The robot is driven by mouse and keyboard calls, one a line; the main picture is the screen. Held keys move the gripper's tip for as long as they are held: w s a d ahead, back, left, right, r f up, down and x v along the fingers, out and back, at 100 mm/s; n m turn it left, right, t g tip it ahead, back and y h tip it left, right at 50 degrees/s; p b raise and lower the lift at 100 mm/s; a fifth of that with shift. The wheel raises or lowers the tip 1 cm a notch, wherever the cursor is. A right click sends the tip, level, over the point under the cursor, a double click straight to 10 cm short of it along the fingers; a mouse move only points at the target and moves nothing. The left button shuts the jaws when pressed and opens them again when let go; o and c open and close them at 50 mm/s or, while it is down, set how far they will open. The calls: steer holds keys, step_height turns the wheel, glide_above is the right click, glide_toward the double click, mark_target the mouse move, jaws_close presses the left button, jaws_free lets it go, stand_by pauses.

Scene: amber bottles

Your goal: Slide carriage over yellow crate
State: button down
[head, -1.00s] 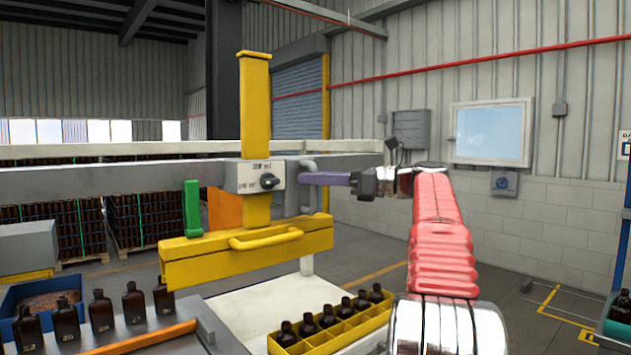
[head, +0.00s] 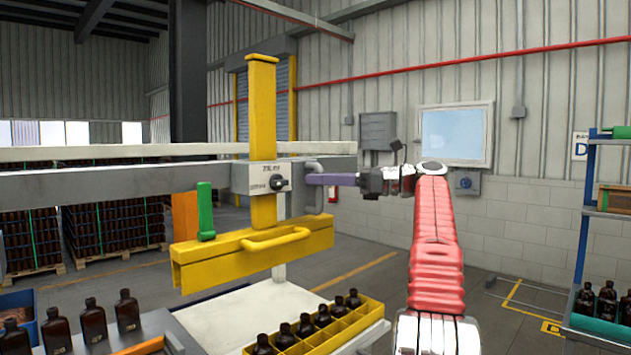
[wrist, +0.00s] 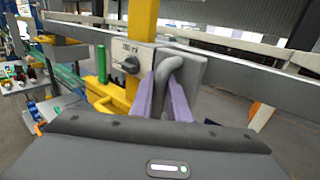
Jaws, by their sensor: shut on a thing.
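The carriage is a grey block (head: 267,177) with a dial on a grey rail, carrying a yellow upright (head: 262,95). A yellow beam (head: 215,258) with a loop handle hangs below it. The yellow crate (head: 378,318) stands on a white table at lower right, with several amber bottles along one side. In the head view, the beam's right part hangs above the crate's left part. My gripper (head: 318,180) is shut on the carriage's grey handle (head: 313,197). In the wrist view, the purple fingers (wrist: 166,97) flank the bent grey handle (wrist: 170,68).
The grey rail (head: 110,183) runs across, with a green lever (head: 205,210) and an orange panel (head: 185,216) nearby. Several loose bottles (head: 93,320) stand at lower left. A blue shelf (head: 583,250) with bottles stands at far right. Bare white table (head: 225,315) lies left of the crate.

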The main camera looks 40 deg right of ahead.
steer(key=shift+w+d+r, duration=0.15)
steer(key=shift+d, duration=0.6)
steer(key=c, duration=2)
jaws_free()
steer(key=shift+d, duration=0.1)
steer(key=shift+a, duration=0.2)
